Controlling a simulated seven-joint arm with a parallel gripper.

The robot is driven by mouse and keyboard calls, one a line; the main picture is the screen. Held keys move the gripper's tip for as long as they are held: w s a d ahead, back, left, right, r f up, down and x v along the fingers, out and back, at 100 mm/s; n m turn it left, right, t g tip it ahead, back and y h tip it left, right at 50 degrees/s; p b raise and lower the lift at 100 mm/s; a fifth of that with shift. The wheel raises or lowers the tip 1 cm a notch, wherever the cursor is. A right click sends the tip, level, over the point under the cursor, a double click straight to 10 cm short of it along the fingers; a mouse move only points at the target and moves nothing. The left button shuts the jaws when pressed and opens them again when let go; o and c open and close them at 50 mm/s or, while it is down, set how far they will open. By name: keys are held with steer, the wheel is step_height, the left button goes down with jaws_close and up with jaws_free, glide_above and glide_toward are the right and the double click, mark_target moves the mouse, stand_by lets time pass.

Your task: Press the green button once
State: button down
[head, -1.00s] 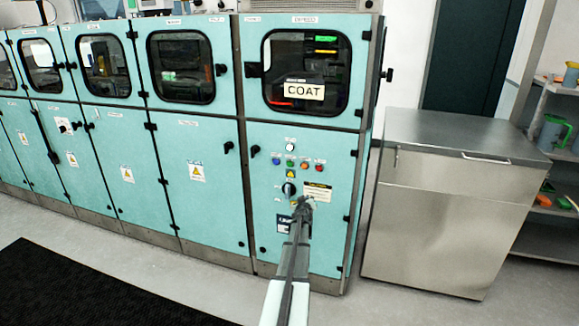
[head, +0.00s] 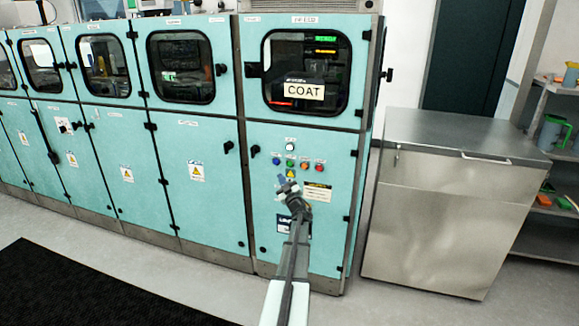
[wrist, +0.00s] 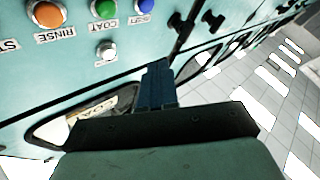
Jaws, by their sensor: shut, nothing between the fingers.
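The green button (head: 290,162) sits in a row of coloured buttons on the turquoise cabinet under the COAT window. In the wrist view the green button (wrist: 104,9) shows at the top edge, with a COAT label beside it. My gripper (head: 283,183) is in front of the panel, a little below the button row in the head view. In the wrist view my gripper (wrist: 155,78) is shut and empty. It appears apart from the green button; its exact distance from the panel is hard to tell.
Close neighbours are the blue button (head: 276,161), the orange button (head: 305,163), the red button (head: 320,168) and a pale button (head: 290,147) above. Black door handles (head: 254,150) stick out to the left. A steel cabinet (head: 445,225) stands to the right.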

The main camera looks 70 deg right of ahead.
mark_target(290, 164)
steer(key=shift+d, duration=0.2)
steer(key=shift+d, duration=4.25)
steer(key=shift+d, duration=0.15)
steer(key=shift+d, duration=0.25)
